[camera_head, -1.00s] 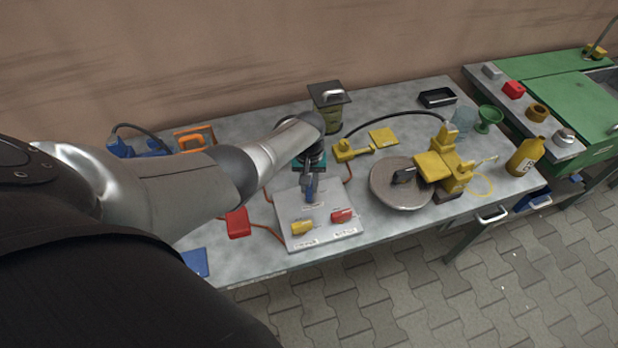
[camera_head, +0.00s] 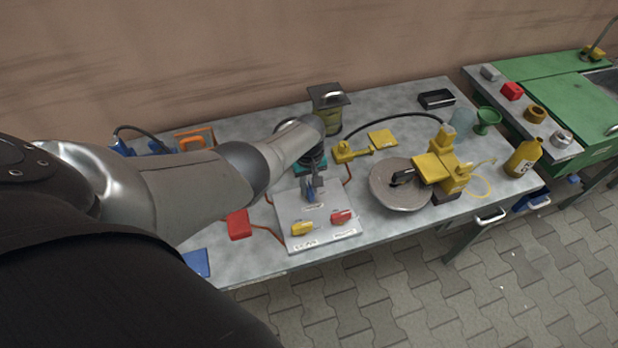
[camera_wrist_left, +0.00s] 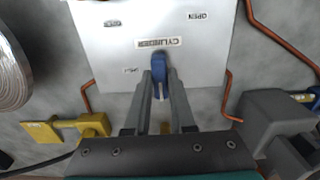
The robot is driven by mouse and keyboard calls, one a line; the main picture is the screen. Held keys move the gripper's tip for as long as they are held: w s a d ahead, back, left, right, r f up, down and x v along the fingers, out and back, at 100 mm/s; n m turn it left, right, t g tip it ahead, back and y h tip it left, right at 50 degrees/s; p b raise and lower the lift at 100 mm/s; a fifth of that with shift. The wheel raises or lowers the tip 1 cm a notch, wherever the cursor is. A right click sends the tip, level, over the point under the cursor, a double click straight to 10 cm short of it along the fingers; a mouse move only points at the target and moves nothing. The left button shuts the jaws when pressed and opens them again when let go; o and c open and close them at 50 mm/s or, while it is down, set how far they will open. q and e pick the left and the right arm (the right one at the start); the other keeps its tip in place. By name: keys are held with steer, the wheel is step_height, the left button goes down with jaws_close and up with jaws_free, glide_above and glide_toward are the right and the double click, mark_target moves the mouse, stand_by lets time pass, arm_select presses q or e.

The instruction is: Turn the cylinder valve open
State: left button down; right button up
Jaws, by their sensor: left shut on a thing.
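The cylinder valve has a blue handle (camera_head: 311,196) on the upper part of a pale panel (camera_head: 290,212). In the left wrist view, the handle (camera_wrist_left: 158,62) sits just below a label reading CYLINDER. My left gripper (camera_wrist_left: 160,82) is shut on the blue handle, one grey finger on each side. In the head view, my left gripper (camera_head: 314,184) reaches down to the panel from behind, and my wrist hides part of the area around it. OPEN labels show on the panel in the left wrist view. My right gripper is not in view.
Yellow (camera_head: 302,229) and red (camera_head: 341,217) handles sit on the panel's front half. A round grey disc (camera_head: 393,199) and a yellow device (camera_head: 453,180) stand to the right. A red block (camera_head: 239,224) lies left, and a dark-lidded container (camera_head: 328,112) stands behind.

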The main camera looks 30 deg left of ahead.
mark_target(309, 188)
arm_select(q)
steer(key=shift+w, duration=0.1)
steer(key=c, duration=0.8)
jaws_free()
steer(key=shift+o, duration=0.2)
steer(key=shift+r+p, duration=0.55)
steer(key=shift+r, duration=0.1)
step_height(309, 188, up, 14)
steer(key=p, duration=0.7)
